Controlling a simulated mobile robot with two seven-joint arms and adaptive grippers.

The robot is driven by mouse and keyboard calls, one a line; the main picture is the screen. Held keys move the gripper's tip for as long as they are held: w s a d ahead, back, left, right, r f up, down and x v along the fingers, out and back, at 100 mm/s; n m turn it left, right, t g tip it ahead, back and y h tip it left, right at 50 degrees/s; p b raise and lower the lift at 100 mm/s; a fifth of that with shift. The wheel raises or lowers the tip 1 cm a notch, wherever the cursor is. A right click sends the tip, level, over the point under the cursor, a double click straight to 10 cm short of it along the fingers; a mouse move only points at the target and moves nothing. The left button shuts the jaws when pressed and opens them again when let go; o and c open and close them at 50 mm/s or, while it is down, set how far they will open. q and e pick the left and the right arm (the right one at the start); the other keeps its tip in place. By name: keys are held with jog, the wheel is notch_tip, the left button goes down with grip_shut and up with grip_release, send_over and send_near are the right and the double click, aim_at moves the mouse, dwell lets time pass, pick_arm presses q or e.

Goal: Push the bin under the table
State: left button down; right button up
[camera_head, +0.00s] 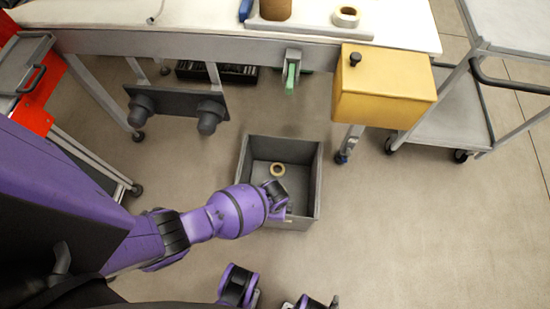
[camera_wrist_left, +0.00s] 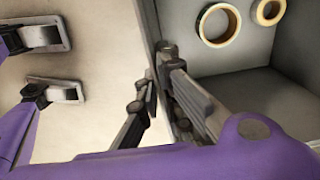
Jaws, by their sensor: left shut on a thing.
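The grey open-topped bin (camera_head: 245,175) stands on the floor in front of the table (camera_head: 110,14), with its far side near the table's front edge. A tape reel (camera_head: 277,169) lies on its floor. My left wrist view shows two tape reels (camera_wrist_left: 219,25) in the bin (camera_wrist_left: 265,90). My left gripper (camera_head: 284,209) is at the bin's near wall. In its wrist view, the gripper (camera_wrist_left: 158,85) has one finger inside the wall and one outside, shut on it. My right gripper is not in view.
A yellow box (camera_head: 385,88) hangs at the table's front right, above a caster leg (camera_head: 345,145). A dark twin-knobbed unit (camera_head: 175,107) is under the table at left. A trolley (camera_head: 445,110) stands right. Floor right of the bin is clear.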

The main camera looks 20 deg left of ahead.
pick_arm(q)
jog(key=w+a+b, duration=0.4)
jog(key=w+b, duration=0.1)
jog(key=w, duration=0.9)
jog(key=shift+a+b, duration=0.15)
jog(key=shift+b, duration=0.15)
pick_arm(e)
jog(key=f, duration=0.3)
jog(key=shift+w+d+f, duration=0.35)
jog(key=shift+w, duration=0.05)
